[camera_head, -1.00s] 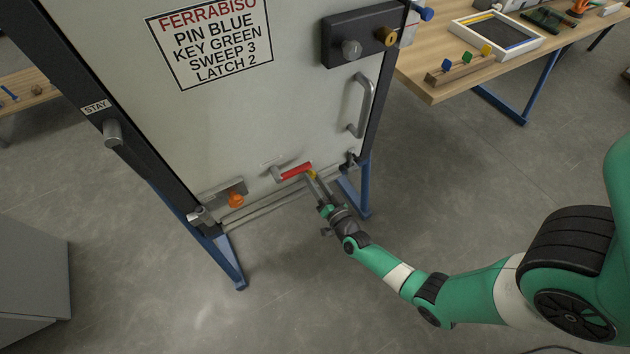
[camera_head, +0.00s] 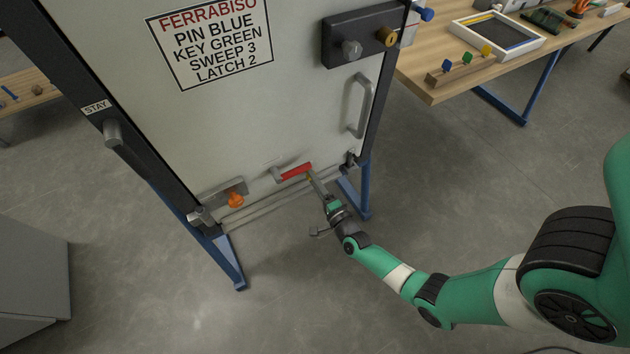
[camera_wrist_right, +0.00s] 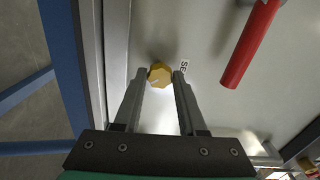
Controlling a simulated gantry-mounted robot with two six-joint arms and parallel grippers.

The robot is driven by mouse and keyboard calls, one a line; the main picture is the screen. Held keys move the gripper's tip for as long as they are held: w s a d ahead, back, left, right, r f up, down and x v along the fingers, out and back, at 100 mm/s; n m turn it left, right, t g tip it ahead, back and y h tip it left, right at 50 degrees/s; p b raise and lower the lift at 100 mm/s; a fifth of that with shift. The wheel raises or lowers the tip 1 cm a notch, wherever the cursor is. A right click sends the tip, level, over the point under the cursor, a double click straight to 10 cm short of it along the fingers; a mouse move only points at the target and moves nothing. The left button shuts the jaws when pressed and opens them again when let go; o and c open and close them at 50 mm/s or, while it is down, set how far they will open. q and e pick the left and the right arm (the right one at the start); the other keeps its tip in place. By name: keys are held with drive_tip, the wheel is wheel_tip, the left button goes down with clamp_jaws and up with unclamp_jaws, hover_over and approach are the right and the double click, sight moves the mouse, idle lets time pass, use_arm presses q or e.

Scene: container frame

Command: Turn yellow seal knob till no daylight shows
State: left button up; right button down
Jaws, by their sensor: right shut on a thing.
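The yellow seal knob (camera_wrist_right: 160,76) is a faceted knob low on the pale door, with a short light mark on its face. My right gripper (camera_wrist_right: 160,73) has one finger on each side of it and is shut on it. In the head view, my right gripper (camera_head: 311,178) reaches the door's lower edge, and its fingers hide most of the knob. A small label partly reading "SE" (camera_wrist_right: 184,67) is beside the right finger. I cannot tell whether daylight shows at the door's edge. My left gripper is not in view.
A red-handled lever (camera_head: 295,172) sits close to the knob, also in the wrist view (camera_wrist_right: 248,45). An orange knob (camera_head: 235,200) is lower left on the door. A grey pull handle (camera_head: 361,107) is above right. The floor in front is clear.

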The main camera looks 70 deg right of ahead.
drive_tip(key=shift+m, duration=0.7)
drive_tip(key=shift+c, duration=2.4)
unclamp_jaws()
drive_tip(key=p+v, duration=0.4)
drive_tip(key=v, duration=0.7)
drive_tip(key=shift+s+a, duration=0.2)
drive_tip(key=shift+s, duration=0.05)
